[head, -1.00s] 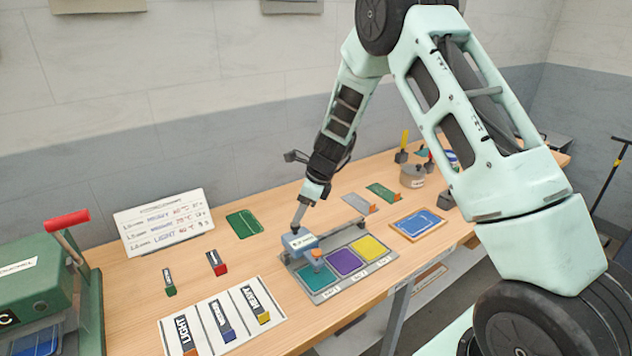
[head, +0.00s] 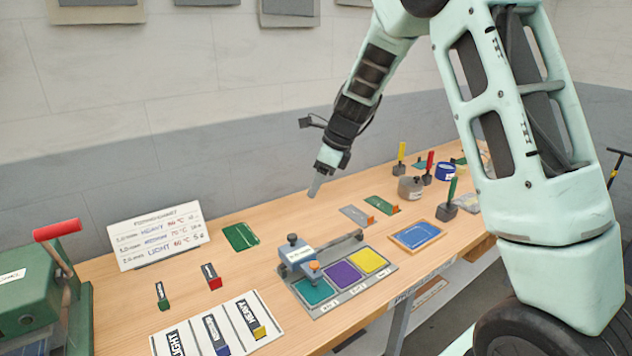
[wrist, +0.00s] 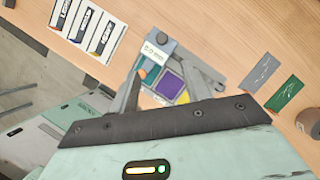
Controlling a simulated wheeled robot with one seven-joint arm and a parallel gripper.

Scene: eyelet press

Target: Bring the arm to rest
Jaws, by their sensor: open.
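My gripper (head: 315,186) hangs in the air over the bench, behind and above the grey plate (head: 322,309) with teal, purple and yellow squares. In the wrist view my gripper (wrist: 167,94) shows its two fingers spread apart with nothing between them. Beyond the fingers lies the plate with its grey-blue block (wrist: 153,52). In the head view this block (head: 299,256) sits at the plate's left end. My arm is raised and bent, and the fingers touch nothing.
A green press (head: 38,292) with a red handle stands at the left. A sign (head: 158,236) leans at the back. A white card (head: 190,338) bears labelled pieces. A blue-topped tray (head: 416,235), a grey pot (head: 410,188) and several coloured-handled tools stand to the right.

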